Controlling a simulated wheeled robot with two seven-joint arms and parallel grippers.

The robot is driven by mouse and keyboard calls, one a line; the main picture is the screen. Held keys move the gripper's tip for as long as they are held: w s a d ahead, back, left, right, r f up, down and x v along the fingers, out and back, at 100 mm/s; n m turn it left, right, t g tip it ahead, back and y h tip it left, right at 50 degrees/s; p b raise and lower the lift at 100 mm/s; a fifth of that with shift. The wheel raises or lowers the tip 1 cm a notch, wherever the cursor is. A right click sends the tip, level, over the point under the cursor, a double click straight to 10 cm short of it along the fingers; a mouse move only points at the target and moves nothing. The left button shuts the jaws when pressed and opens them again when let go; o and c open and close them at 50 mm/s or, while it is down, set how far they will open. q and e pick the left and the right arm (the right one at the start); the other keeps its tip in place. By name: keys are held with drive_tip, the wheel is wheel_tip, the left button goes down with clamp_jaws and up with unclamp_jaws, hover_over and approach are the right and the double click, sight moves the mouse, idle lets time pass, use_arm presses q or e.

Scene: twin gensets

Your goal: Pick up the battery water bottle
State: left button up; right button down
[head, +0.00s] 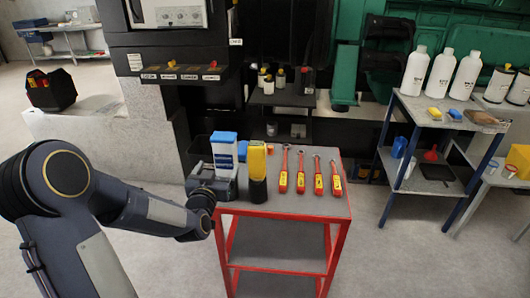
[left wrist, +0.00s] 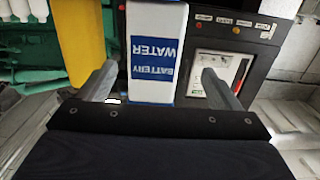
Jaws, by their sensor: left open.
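The battery water bottle (head: 223,151) is white with a blue top and blue bands. It stands upright at the left end of the red-framed tool cart (head: 310,203). My left gripper (head: 222,184) is at the cart's left edge, in front of the bottle's lower part, which it hides. In the left wrist view the bottle (left wrist: 157,50) shows its label upside down, lined up between the two spread fingers (left wrist: 160,80). Gaps show on both sides, so the gripper is open and not clamped on it. My right gripper is not in view.
A yellow and black item (head: 257,165) stands close to the bottle's right; it also shows in the left wrist view (left wrist: 78,40). Several red-handled wrenches (head: 318,178) lie further right. A shelf with white bottles (head: 440,73) stands at right. Open floor lies between cart and shelf.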

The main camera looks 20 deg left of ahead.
sight(226, 153)
use_arm(q)
drive_tip(key=shift+w, duration=0.7)
drive_tip(key=x, duration=0.2)
drive_tip(key=p+x, duration=0.1)
drive_tip(key=x, duration=0.1)
drive_tip(key=p+x, duration=0.1)
drive_tip(key=x, duration=0.1)
drive_tip(key=shift+w+d+r, duration=0.2)
drive_tip(key=shift+w+r, duration=0.05)
drive_tip(key=shift+r, duration=0.1)
drive_tip(key=shift+w+a, duration=0.15)
drive_tip(key=shift+w, duration=0.25)
drive_tip(key=c, duration=1.2)
